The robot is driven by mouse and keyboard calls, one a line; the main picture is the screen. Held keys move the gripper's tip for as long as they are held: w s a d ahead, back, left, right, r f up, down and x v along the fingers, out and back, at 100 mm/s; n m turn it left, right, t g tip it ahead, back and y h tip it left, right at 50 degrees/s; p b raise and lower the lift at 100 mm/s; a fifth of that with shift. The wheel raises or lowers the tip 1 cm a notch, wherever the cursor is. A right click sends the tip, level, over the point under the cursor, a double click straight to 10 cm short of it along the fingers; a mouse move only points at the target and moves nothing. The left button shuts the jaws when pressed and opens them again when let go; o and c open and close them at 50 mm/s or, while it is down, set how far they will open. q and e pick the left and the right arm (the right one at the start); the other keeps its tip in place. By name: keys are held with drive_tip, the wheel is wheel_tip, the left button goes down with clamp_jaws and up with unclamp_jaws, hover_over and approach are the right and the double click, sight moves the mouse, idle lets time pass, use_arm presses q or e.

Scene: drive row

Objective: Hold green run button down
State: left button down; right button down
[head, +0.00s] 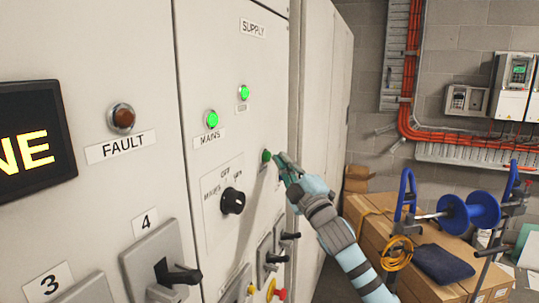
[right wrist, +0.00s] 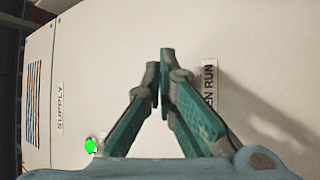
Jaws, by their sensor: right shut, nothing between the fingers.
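The green run button (head: 265,156) sits on the grey cabinet front, right of the rotary selector, in the head view. My right gripper (head: 281,160) comes in from the right with its fingers shut and empty. Its tips are just right of the button; I cannot tell whether they touch it. In the right wrist view the closed fingertips (right wrist: 162,58) point at the panel beside a label ending in "EN RUN" (right wrist: 209,85), which a finger partly covers. The button is not visible there. My left gripper is not in view.
The black selector knob (head: 232,201) and the lit green MAINS lamp (head: 212,119) are on the same panel. Black switch handles (head: 276,257) stick out below.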

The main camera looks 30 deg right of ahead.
drive_tip(key=shift+a, duration=0.1)
drive_tip(key=shift+w+a+p, duration=0.25)
drive_tip(key=shift+w+p, duration=0.25)
drive_tip(key=shift+p, duration=0.15)
idle(0.8)
idle(0.4)
drive_tip(key=shift+s+d+b, duration=0.5)
drive_tip(key=shift+s+b, duration=0.3)
drive_tip(key=shift+b, duration=0.05)
